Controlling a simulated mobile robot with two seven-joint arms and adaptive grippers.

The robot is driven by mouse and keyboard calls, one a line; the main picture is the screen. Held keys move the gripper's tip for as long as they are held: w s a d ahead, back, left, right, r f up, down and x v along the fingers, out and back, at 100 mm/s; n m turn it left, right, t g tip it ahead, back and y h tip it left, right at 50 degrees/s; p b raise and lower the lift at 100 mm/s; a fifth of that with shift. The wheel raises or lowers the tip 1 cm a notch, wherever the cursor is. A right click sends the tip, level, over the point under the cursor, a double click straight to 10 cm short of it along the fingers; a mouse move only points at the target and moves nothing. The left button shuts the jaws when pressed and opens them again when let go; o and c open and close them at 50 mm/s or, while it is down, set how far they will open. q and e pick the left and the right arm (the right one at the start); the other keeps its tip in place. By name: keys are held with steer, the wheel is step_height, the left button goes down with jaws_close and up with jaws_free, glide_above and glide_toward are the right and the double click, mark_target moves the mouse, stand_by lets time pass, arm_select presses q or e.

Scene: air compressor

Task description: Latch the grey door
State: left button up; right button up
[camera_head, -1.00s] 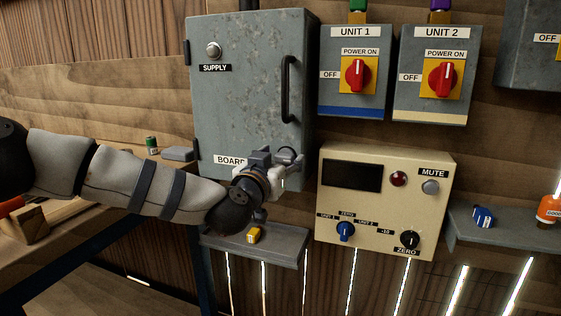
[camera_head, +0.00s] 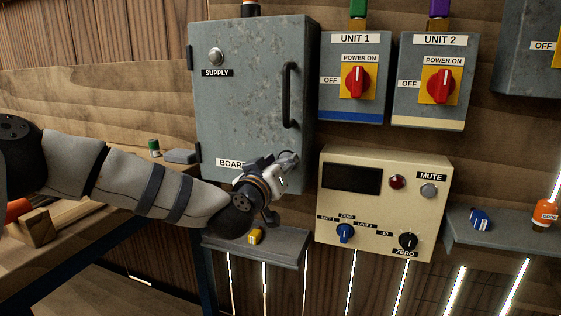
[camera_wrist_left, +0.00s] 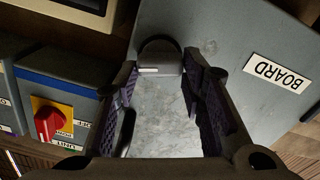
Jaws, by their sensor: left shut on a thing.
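The grey door (camera_head: 245,110) is the front of the metal box with the SUPPLY and BOARD labels. It looks closed and has a black vertical handle (camera_head: 288,95) near its right edge. My left gripper (camera_head: 287,163) is at the door's lower right corner, below the handle. In the left wrist view, its fingers (camera_wrist_left: 160,80) are on either side of a small dark rounded latch piece (camera_wrist_left: 160,57), shut on it. The gripper hides most of the latch in the head view. The door surface (camera_wrist_left: 240,40) also shows in the wrist view. My right gripper is not seen.
Unit 1 switch box (camera_head: 351,104) and Unit 2 switch box (camera_head: 429,108) are to the right. A beige control panel (camera_head: 383,220) is close right of the gripper. A small shelf (camera_head: 280,247) with a yellow item (camera_head: 255,236) is below.

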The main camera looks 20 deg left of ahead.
arm_select(q)
steer(key=shift+a+f+n+b, duration=0.1)
steer(key=shift+f+n+b, duration=0.05)
steer(key=shift+n, duration=3.3)
steer(key=shift+a+f+n+b, duration=0.1)
steer(key=shift+f+n+b, duration=0.05)
steer(key=shift+n, duration=3.3)
steer(key=shift+d, duration=0.1)
steer(key=o, duration=1.1)
steer(key=shift+o, duration=0.2)
steer(key=s, duration=1.2)
steer(key=shift+a, duration=0.25)
